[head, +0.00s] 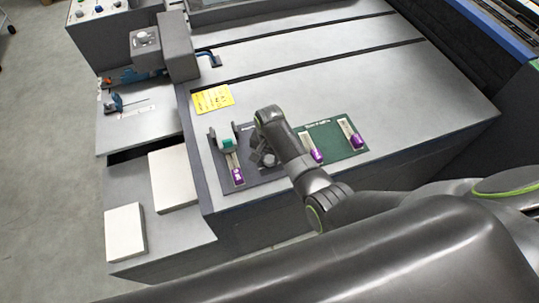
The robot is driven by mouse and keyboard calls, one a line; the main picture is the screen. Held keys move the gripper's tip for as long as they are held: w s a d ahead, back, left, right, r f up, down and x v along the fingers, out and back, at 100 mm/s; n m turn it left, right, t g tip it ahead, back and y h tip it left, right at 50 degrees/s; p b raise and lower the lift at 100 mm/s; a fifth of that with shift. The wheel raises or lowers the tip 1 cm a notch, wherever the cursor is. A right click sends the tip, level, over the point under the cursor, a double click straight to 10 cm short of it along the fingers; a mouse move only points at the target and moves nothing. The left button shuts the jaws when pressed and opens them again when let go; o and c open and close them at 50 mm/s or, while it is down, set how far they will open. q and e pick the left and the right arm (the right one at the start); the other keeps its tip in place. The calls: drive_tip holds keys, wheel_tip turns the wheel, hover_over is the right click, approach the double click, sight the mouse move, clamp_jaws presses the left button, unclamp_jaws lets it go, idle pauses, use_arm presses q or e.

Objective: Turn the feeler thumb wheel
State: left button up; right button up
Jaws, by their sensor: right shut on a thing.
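My right gripper (264,158) points down at the dark mat (268,177) on the grey machine top. It is shut on a small part there, which its jaws and wrist mostly hide. I cannot make out a thumb wheel clearly between the jaws. Just left of the gripper, a teal cylinder (227,145) sits in a dark bracket, above a pale strip with a purple tag (237,176). The gripper is apart from this cylinder. My left gripper is not in view.
A green mat (333,148) right of my wrist bears two pale strips with purple ends (316,155) (357,141). A yellow label (212,98) lies behind the dark mat. White blocks (174,178) stand lower left. The machine top (330,75) behind is clear.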

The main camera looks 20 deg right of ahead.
sight(269, 159)
drive_tip(key=shift+r+m+p, duration=0.2)
drive_tip(key=shift+m+p, duration=0.4)
drive_tip(key=shift+m, duration=0.3)
drive_tip(key=shift+f+m+p, duration=0.15)
drive_tip(key=shift+m+p, duration=0.2)
drive_tip(key=shift+m, duration=0.55)
drive_tip(key=o, duration=1)
wheel_tip(269, 159, up, 17)
drive_tip(key=shift+r, duration=0.2)
